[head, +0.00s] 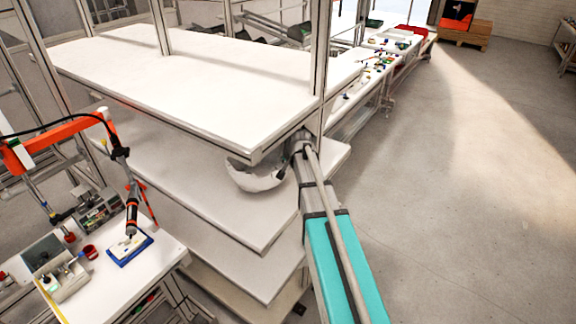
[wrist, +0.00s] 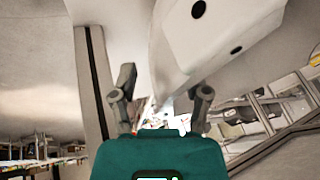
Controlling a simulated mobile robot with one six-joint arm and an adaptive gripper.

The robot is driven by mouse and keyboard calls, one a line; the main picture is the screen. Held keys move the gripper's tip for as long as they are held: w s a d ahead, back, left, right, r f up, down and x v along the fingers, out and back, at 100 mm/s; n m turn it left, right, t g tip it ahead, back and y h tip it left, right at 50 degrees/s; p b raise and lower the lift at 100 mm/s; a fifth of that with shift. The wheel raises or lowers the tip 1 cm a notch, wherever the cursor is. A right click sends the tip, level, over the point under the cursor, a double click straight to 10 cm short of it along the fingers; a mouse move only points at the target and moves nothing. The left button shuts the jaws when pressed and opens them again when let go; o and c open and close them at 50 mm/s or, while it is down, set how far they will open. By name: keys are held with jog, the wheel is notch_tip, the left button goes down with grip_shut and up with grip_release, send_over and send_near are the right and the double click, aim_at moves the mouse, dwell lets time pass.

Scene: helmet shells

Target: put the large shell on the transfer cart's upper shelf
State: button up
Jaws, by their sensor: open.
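A white curved shell (head: 258,178) sits at the front right corner of a shelf below the top one in the head view, partly hidden by the top shelf and my arm. In the wrist view the shell (wrist: 215,38) fills the upper right, with dark round holes in it. My gripper (wrist: 163,88) is open, its two fingers apart, with the shell's lower edge close to and partly between them. I cannot tell whether they touch. In the head view my gripper (head: 287,165) is beside the shell's right end. The wide, white upper shelf (head: 190,75) is bare.
A metal post (head: 320,50) rises at the shelf's right corner, close to my arm. A lower shelf (head: 215,205) extends under the top one. A workbench (head: 150,265) with tools stands at left. Tables with small parts (head: 375,65) stand behind. The floor at right (head: 480,200) is clear.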

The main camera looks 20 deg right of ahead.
jog(key=s, duration=1.2)
jog(key=shift+a+r, duration=0.15)
jog(key=shift+a, duration=0.1)
jog(key=shift+s, duration=0.1)
jog(key=s+a+f+n+g, duration=0.2)
jog(key=s+a+n+g, duration=0.3)
jog(key=s+a, duration=0.8)
jog(key=n, duration=0.3)
jog(key=shift+s+a+g, duration=0.2)
jog(key=shift+s+g, duration=0.05)
jog(key=shift+g, duration=0.05)
jog(key=shift+f, duration=0.2)
notch_tip(320, 180, down, 8)
jog(key=b, duration=0.8)
jog(key=shift+r, duration=0.2)
jog(key=shift+c, duration=0.3)
